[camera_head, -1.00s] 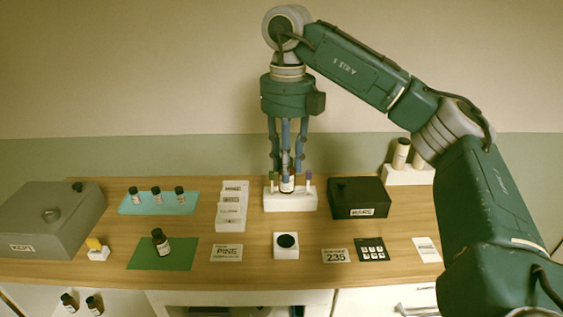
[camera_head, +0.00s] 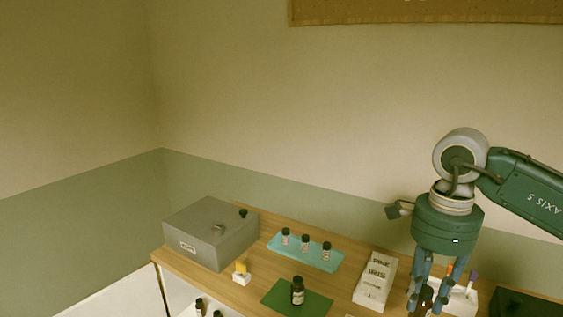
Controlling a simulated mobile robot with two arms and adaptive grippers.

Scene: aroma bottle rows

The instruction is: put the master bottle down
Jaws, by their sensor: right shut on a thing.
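My right gripper (camera_head: 432,294) is low at the lower right of the head view, its blue fingers pointing down. It is shut on a brown bottle (camera_head: 426,297), which seems to be the master bottle; its lower end is cut off by the picture edge. The fingers hide part of it, and I cannot tell whether it touches anything below. Behind and right of it stands the white rack (camera_head: 463,302) with a purple-topped tube (camera_head: 473,275). Another dark bottle (camera_head: 298,291) stands upright on the green mat (camera_head: 279,295). My left gripper is out of view.
A teal mat (camera_head: 318,262) holds three small bottles. A white card stand (camera_head: 372,284) is left of my gripper. A black box (camera_head: 520,303) is at right.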

